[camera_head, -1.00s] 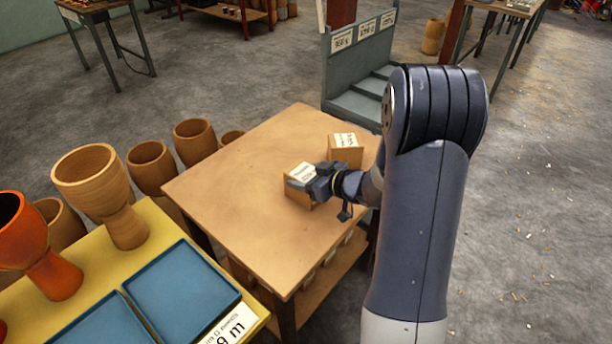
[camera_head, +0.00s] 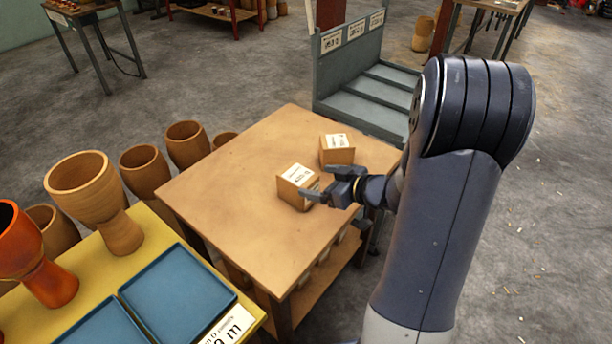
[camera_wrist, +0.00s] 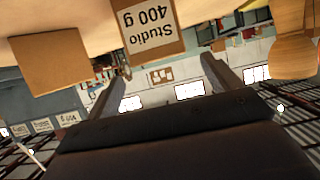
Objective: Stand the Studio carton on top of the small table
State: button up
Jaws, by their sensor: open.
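The Studio carton (camera_head: 288,190), a brown box with white labels, stands on the small table (camera_head: 240,190). The wrist view is upside down and shows its "Studio 400 g" label (camera_wrist: 149,25). My gripper (camera_head: 318,183) is open and empty, just right of this carton. In the wrist view the carton shows ahead between the two spread fingers (camera_wrist: 163,68), apart from them as far as I can tell. One finger overlaps the carton's near side in the head view.
A second labelled carton (camera_head: 337,156) stands just behind, also seen in the wrist view (camera_wrist: 50,60). Goblet drums (camera_head: 85,190) and blue trays (camera_head: 180,295) are at left. A grey rack (camera_head: 370,90) stands behind the table. The table's front and left are clear.

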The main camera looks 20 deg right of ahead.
jog(key=shift+v, duration=2)
jog(key=shift+c, duration=0.3)
